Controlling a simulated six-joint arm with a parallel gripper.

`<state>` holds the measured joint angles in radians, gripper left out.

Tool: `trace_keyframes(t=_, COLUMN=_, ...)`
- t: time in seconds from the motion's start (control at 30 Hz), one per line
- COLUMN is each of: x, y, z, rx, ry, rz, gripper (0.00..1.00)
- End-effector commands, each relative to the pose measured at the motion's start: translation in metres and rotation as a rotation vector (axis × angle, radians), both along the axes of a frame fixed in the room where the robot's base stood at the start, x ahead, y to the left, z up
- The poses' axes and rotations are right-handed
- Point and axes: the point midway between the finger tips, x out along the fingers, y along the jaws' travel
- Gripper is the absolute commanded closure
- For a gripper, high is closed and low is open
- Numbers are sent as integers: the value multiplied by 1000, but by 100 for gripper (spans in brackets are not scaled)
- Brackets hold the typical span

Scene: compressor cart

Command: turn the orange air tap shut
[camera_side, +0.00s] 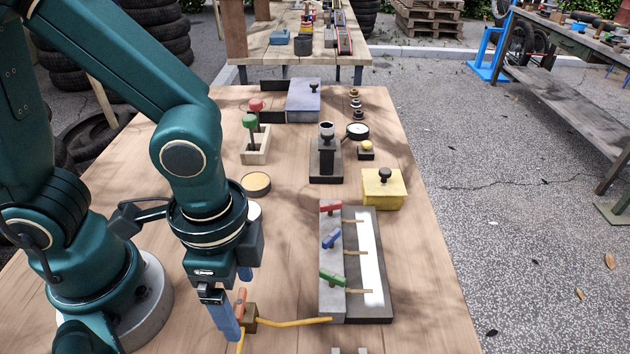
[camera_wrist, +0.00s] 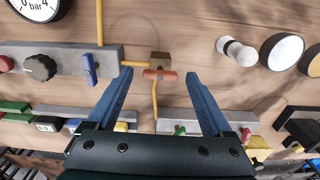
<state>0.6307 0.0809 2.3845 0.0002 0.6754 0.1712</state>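The orange air tap (camera_side: 240,303) has a bar handle on a brass body (camera_side: 250,318), near the front of the wooden table in the side view. In the wrist view, the orange handle (camera_wrist: 160,75) lies crosswise in front of the brass body (camera_wrist: 160,58). Yellow hose (camera_wrist: 154,100) leaves the body at its left and its lower side. My gripper (camera_side: 238,307) has two blue fingers. In the wrist view my gripper (camera_wrist: 158,78) is open, with one finger on each side of the handle and visible gaps to both. Nothing is held.
A grey board (camera_side: 330,285) with red, blue and green levers stands right of the tap. A yellow box (camera_side: 383,190) with a black knob is behind it. A round tan disc (camera_side: 256,184) lies farther back. Bare table lies between the disc and the board.

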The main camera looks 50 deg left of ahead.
Motion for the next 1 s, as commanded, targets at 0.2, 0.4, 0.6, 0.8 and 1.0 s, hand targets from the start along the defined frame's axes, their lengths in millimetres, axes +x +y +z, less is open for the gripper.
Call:
trace_keyframes(t=0.2, x=1, y=-1, z=8, rx=-2, ry=-2, rz=1, gripper=15)
trace_keyframes(t=0.4, x=1, y=-1, z=31, rx=-4, ry=-6, rz=0, gripper=15)
trace_keyframes(t=0.6, x=0, y=0, z=48, rx=-1, ry=-1, rz=0, gripper=15)
trace_keyframes(t=0.8, x=0, y=0, z=52, rx=0, ry=0, rz=0, gripper=15)
trace_keyframes(t=1.0, x=1, y=1, z=51, rx=0, ry=0, rz=6, gripper=15)
